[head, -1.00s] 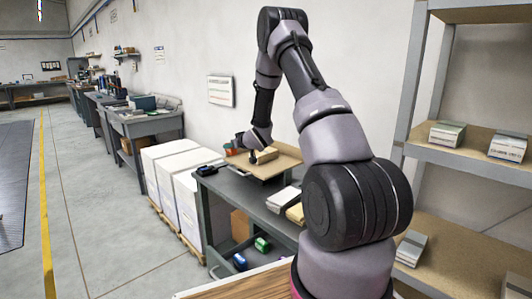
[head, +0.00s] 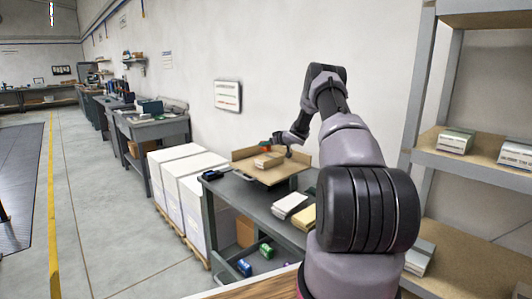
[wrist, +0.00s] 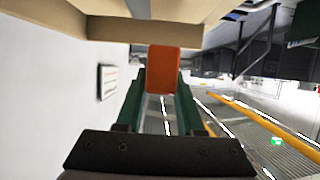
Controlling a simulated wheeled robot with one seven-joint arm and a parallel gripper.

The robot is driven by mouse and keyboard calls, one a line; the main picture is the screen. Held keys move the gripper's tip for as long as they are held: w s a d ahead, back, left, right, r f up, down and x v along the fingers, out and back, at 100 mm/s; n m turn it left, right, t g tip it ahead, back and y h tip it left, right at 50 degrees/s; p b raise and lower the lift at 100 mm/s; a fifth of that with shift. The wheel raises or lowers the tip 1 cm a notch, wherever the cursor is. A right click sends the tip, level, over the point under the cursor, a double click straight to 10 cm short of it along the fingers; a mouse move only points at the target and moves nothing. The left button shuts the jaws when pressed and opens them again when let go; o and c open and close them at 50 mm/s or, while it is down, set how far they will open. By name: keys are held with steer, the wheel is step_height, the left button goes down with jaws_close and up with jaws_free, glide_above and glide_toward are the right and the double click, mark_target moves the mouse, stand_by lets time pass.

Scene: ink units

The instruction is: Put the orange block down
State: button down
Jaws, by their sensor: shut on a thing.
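The orange block (wrist: 163,62) is held between the two green fingers of my gripper (wrist: 163,80) in the wrist view. My gripper (head: 274,143) is mostly hidden there by distance and the wrist. In the wrist view, a tan wooden edge (wrist: 60,22) runs close beside the block; I cannot tell whether they touch.
Paper stacks (head: 290,205) lie nearer. White boxes (head: 185,180) stand left of the bench; a shelf rack (head: 470,165) is at right. A sign (head: 227,96) hangs on the wall behind.

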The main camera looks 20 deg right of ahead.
mark_target(269, 150)
steer(key=shift+f, duration=1.9)
steer(key=shift+a+f, duration=0.1)
steer(key=shift+f, duration=0.05)
steer(key=c, duration=0.5)
jaws_free()
